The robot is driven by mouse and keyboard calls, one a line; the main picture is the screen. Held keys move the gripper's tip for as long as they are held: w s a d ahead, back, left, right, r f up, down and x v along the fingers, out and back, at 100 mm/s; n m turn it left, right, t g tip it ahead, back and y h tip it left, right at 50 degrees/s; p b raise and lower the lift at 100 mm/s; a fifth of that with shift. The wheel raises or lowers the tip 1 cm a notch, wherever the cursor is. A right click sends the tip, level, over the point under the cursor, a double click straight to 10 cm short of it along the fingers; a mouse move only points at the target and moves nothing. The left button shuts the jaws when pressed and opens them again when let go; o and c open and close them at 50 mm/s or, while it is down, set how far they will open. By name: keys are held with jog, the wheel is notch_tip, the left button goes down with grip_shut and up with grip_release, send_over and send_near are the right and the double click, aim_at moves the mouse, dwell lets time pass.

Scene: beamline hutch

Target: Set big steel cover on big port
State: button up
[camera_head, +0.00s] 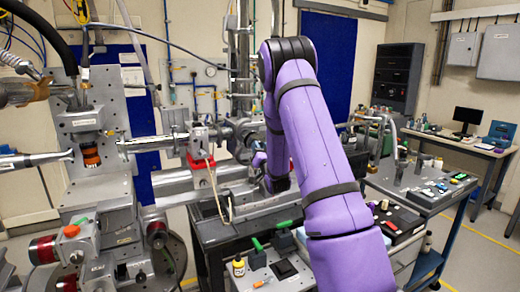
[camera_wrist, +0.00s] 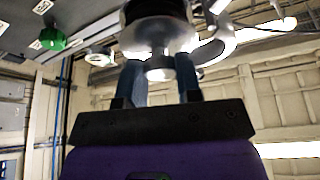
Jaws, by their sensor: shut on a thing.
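In the wrist view my gripper (camera_wrist: 158,72) points up the picture, its two blue-grey fingers closed around the short stem of a round, shiny steel piece. This looks like the big steel cover (camera_wrist: 140,36). A dark round body (camera_wrist: 152,8) lies just beyond it, cut off by the top edge; I cannot tell whether it is the big port or whether the cover touches it. In the head view my purple arm reaches toward the beamline pipework and hides most of the gripper and the cover. The big port cannot be made out surely there.
A steel beam pipe (camera_head: 150,143) runs from the grey apparatus (camera_head: 92,125) at left. A grey bench (camera_head: 425,190) is at right. The wrist view shows a green knob (camera_wrist: 53,39).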

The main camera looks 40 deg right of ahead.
jog(key=shift+w+d, duration=0.15)
jog(key=shift+w, duration=0.35)
dwell(0.5)
jog(key=o, duration=1)
jog(key=shift+o, duration=0.2)
jog(key=v, duration=1)
jog(key=shift+s+f, duration=0.15)
jog(key=shift+s, duration=0.2)
